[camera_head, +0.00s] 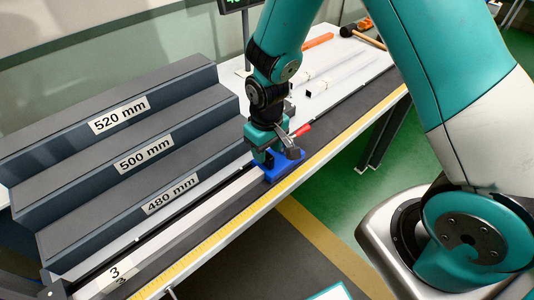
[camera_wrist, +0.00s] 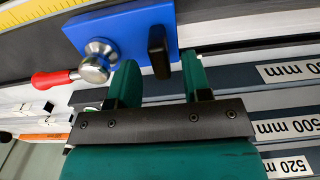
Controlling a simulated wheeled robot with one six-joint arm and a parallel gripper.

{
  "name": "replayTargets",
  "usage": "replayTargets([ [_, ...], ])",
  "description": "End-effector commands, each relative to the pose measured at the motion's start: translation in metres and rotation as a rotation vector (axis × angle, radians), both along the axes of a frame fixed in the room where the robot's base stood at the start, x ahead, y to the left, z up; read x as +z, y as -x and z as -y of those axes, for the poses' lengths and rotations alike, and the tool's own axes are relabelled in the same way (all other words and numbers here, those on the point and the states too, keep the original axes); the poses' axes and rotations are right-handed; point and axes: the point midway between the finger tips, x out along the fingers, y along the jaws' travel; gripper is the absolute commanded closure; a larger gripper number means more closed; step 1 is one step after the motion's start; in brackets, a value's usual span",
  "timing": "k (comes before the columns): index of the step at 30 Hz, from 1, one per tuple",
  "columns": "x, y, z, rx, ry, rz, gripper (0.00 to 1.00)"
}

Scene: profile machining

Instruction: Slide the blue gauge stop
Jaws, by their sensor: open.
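The blue gauge stop (camera_head: 284,171) sits on the long rail beside the yellow scale. In the wrist view the blue gauge stop (camera_wrist: 127,30) carries a silver knob (camera_wrist: 96,62) with a red handle (camera_wrist: 53,78), and an upright black post (camera_wrist: 158,50). My gripper (camera_head: 264,157) is low at the stop and hides part of it in the head view. In the wrist view my gripper (camera_wrist: 160,66) is open, with one green finger on each side of the black post. A gap shows beside the post; contact with it is not clear.
Dark stepped racks labelled 520 mm (camera_head: 120,115), 500 mm (camera_head: 145,159) and 480 mm (camera_head: 170,194) stand left of the rail. The yellow scale (camera_head: 233,226) runs along the bench's front edge. An orange-handled tool (camera_head: 317,41) and a mallet (camera_head: 348,31) lie at the far end.

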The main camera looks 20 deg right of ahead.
Motion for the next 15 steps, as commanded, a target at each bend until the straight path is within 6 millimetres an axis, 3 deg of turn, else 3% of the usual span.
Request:
replayTargets([
  [6, -0.024, 0.0, 0.0, 0.0, 0.0, -0.001, 0.55],
  [15, -0.029, 0.0, 0.0, 0.0, 0.0, 0.001, 0.55],
])
